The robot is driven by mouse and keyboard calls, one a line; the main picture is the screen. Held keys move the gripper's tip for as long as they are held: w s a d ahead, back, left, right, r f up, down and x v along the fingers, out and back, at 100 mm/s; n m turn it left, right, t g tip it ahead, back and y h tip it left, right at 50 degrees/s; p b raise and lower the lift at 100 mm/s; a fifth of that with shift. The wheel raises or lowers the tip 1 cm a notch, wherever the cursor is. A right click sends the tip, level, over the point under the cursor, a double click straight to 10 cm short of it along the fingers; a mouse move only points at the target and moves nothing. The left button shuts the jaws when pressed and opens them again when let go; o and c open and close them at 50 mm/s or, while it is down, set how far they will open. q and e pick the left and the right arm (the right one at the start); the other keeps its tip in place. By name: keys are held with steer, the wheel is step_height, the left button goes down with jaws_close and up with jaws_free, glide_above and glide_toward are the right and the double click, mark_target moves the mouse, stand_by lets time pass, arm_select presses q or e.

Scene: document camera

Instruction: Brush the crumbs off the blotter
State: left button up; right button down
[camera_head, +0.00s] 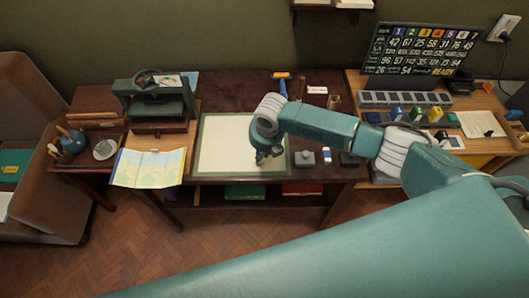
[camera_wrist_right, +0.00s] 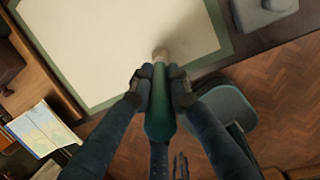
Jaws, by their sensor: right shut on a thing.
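The blotter (camera_head: 222,148) is a cream sheet with a dark green border on the dark desk; it also fills the top of the right wrist view (camera_wrist_right: 110,45). My right gripper (camera_head: 264,158) is over the right part of the blotter near its front edge. In the right wrist view, my right gripper (camera_wrist_right: 158,78) is shut on a small brush (camera_wrist_right: 159,108) with a green handle and a pale tip. The tip points at the blotter; I cannot tell whether it touches. I cannot make out crumbs in either view. My left gripper is not in view.
A grey block (camera_head: 305,157) and a small white-and-blue item (camera_head: 327,156) stand right of the blotter. A dark green press (camera_head: 158,100) and an unfolded map (camera_head: 148,168) are at the left. A blue-and-orange tool (camera_head: 282,83) lies behind. A side desk (camera_head: 480,148) stands at the right.

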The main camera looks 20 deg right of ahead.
steer(key=c, duration=2.4)
jaws_free()
steer(key=shift+c, duration=0.2)
steer(key=shift+d, duration=0.1)
jaws_close()
steer(key=shift+r, duration=0.1)
steer(key=shift+w+p+v, duration=0.2)
steer(key=shift+p+v, duration=0.75)
steer(key=shift+v, duration=0.05)
steer(key=shift+w+p+v, duration=0.2)
steer(key=shift+p+v, duration=0.75)
steer(key=shift+a+f+h+b, duration=0.3)
steer(key=shift+f+b, duration=0.1)
steer(key=shift+f, duration=0.2)
steer(key=shift+a+f+h+b, duration=0.3)
steer(key=shift+f+b, duration=0.1)
steer(key=shift+f, duration=0.15)
steer(key=shift+d, duration=0.15)
